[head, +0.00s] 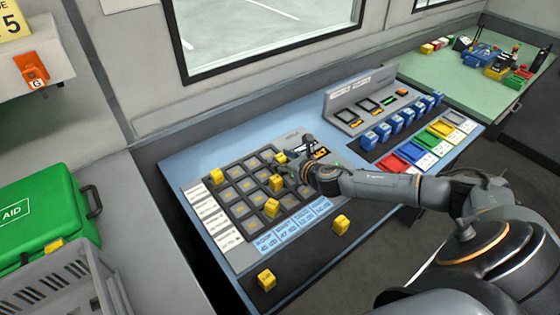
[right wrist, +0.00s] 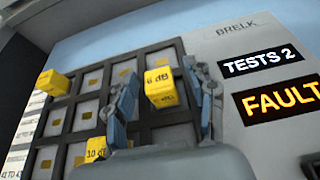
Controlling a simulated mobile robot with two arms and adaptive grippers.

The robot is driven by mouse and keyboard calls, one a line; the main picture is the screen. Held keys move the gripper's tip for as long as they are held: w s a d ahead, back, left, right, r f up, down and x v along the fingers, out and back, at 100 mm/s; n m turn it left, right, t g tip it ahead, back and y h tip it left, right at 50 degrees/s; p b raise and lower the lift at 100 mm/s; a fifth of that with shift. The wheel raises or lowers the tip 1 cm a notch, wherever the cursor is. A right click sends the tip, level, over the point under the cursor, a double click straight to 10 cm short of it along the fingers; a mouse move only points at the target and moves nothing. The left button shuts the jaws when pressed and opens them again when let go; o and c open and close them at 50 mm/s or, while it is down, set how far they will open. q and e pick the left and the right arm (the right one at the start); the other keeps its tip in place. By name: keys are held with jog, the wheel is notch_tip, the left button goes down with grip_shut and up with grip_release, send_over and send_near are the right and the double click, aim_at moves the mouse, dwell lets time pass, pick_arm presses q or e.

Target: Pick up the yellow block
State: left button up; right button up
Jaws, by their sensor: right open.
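Several yellow blocks sit on a dark grid panel (head: 238,193) on the blue desk. One yellow block (head: 280,158) is at the tip of my right gripper (head: 292,167), near the grid's right side. In the right wrist view a yellow block marked "6 dB" (right wrist: 161,87) shows between the two open fingers, with gaps visible beside it. Other blocks are at the grid's left (head: 216,175), middle (head: 276,182) and lower part (head: 271,207). Two more lie near the desk's front edge, one at right (head: 341,223) and one at left (head: 266,279). My left gripper is not in view.
A raised grey console (head: 362,101) stands behind, with blue blocks (head: 395,125) and coloured trays (head: 425,142) to the right. A green table (head: 425,68) with small items is at the back right. A green first-aid case (head: 45,212) and grey crate (head: 75,280) are at left.

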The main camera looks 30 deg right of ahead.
aim_at(281, 157)
jog(key=shift+s, duration=0.1)
jog(key=shift+c, duration=0.8)
grip_shut()
jog(key=shift+r, duration=0.55)
notch_tip(281, 157, up, 3)
jog(key=shift+f+p, duration=0.2)
jog(key=shift+p, duration=0.4)
jog(key=s+a+r+b, duration=0.1)
jog(key=s+a+r, duration=0.5)
jog(key=s+r, duration=0.3)
jog(key=s, duration=0.3)
jog(key=shift+s+r, duration=0.2)
jog(key=shift+s, duration=0.05)
